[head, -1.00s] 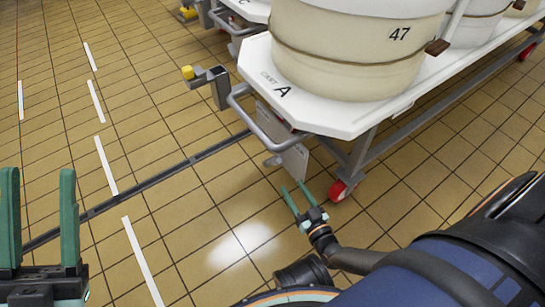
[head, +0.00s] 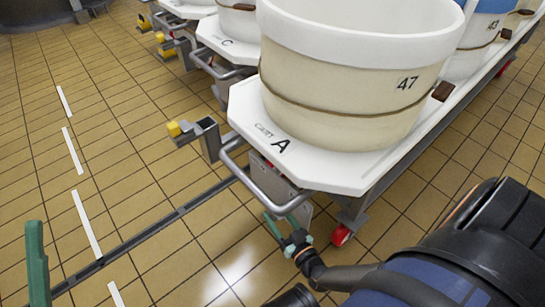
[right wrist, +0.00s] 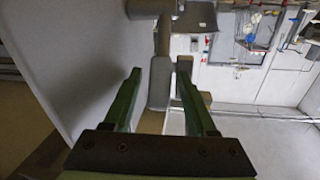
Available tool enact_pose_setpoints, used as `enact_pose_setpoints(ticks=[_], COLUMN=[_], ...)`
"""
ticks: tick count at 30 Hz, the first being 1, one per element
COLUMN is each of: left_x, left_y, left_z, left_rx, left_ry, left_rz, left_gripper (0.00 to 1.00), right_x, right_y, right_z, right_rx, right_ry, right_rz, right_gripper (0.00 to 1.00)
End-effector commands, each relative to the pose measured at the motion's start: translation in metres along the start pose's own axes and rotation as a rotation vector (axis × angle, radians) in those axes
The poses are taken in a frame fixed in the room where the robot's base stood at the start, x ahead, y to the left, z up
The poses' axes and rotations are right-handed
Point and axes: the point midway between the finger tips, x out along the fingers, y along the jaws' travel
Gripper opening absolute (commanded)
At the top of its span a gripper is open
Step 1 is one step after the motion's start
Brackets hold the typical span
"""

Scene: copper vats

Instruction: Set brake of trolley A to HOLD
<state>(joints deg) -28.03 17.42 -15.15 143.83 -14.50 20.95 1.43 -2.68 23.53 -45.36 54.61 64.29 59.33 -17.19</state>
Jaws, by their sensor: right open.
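Trolley A (head: 235,111) has a white top marked "CART A" and carries a cream vat. A grey plate with red marks (head: 287,188) hangs under its front edge, behind the tubular handle. My right gripper (head: 281,222) is low beside this plate, open. In the right wrist view a grey paddle-shaped lever (right wrist: 159,90) hangs from a post, between my right fingers (right wrist: 160,75) as seen; I cannot tell if they touch it. The brake's marking is not readable. My left gripper (head: 37,262) shows one finger at the left edge, standing apart and empty.
The grey handle (head: 268,190) sticks out above my right gripper. A bracket with a yellow knob (head: 180,128) stands left of the trolley, above a dark floor rail (head: 150,232). Trolley C (head: 225,40) is behind.

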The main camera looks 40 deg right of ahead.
Motion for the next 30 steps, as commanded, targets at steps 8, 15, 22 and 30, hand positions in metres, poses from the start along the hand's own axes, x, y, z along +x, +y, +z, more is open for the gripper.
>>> enact_pose_setpoints(ticks=[8,15,22,30], left_x=[0.0,0.0001,0.0,0.0], left_y=[0.0,-0.0001,-0.0001,-0.0001], left_z=[-0.0001,-0.0001,0.0,0.0001], left_rx=[0.0,0.0,0.0,0.0], left_ry=[0.0,0.0,0.0,0.0], left_rz=[0.0,0.0,-0.001,-0.001], left_gripper=[0.5,0.5,0.5,0.5], right_x=[0.0001,0.0001,0.0001,0.0002], right_y=[-0.0001,-0.0001,0.0,0.0001], right_z=[-0.0002,-0.0001,-0.0001,-0.0001], right_rx=[0.0,0.0,0.0,0.0], right_ry=[0.001,0.0,0.0,0.0], right_rz=[0.0,0.0,0.0,0.0], right_gripper=[0.57,0.31,0.05,0.0])
